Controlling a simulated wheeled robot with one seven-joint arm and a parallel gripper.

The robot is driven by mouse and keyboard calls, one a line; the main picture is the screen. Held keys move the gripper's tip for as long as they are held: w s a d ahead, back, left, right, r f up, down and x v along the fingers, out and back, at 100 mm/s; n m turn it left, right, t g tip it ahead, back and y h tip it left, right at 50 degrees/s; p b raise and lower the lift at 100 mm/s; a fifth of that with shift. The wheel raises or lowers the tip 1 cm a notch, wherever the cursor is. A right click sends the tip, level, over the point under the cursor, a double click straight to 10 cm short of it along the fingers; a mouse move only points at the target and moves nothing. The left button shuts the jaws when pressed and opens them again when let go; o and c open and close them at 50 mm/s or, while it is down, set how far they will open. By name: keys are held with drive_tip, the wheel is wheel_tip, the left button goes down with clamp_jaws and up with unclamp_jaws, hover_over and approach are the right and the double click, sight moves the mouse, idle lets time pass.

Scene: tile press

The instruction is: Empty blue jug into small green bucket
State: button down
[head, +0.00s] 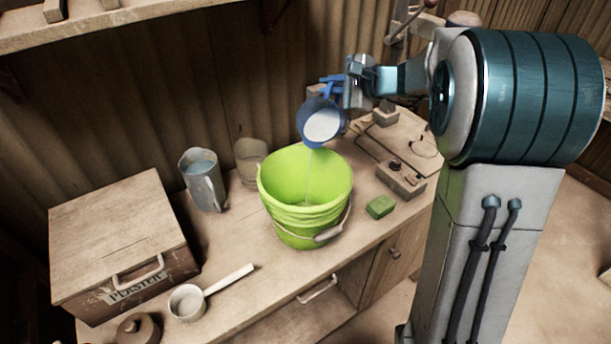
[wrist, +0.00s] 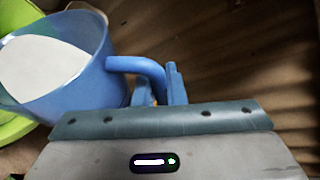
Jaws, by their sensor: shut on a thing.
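The blue jug (head: 312,133) is tilted over the small green bucket (head: 300,222), with pale liquid showing at its mouth. A thin stream falls from the jug into the bucket. The bucket stands upright on the bench; its inside floor is mostly hidden. My gripper (head: 338,85) is shut on the jug's handle, above the bucket's back right rim. In the wrist view the jug (wrist: 92,95) and its handle show at the left, with white liquid inside. Part of the green bucket (wrist: 95,8) shows behind the jug.
A plaster box (head: 115,235) and a ladle (head: 188,302) are further left. A green sponge (head: 380,206) and a tile press (head: 401,180) lie to the right.

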drive_tip(key=shift+s+a+r+n+t+b, duration=0.1)
drive_tip(key=shift+s+a+n+t+b, duration=0.25)
drive_tip(key=shift+b, duration=0.5)
drive_tip(key=shift+s+a+n+t+b, duration=0.2)
drive_tip(key=shift+s+n+b, duration=0.25)
drive_tip(key=shift+b, duration=0.5)
drive_tip(key=shift+s+a+n+t+b, duration=0.1)
drive_tip(key=shift+s+n+t+b, duration=0.3)
drive_tip(key=shift+b, duration=0.5)
drive_tip(key=shift+s, duration=0.2)
drive_tip(key=shift+s+a+r+n+b, duration=0.3)
drive_tip(key=shift+s+b, duration=0.35)
drive_tip(key=shift+b, duration=0.5)
drive_tip(key=shift+s+a+r+n+b, duration=0.2)
drive_tip(key=shift+s+a+r+b, duration=0.15)
drive_tip(key=shift+s+b, duration=0.55)
drive_tip(key=shift+s+a+r+n+t+b, duration=0.45)
drive_tip(key=shift+s+r+n+t+b, duration=0.15)
drive_tip(key=shift+b, duration=1.8)
drive_tip(key=shift+s+a+f+b, duration=0.1)
drive_tip(key=shift+s+b, duration=0.15)
drive_tip(key=shift+b, duration=0.3)
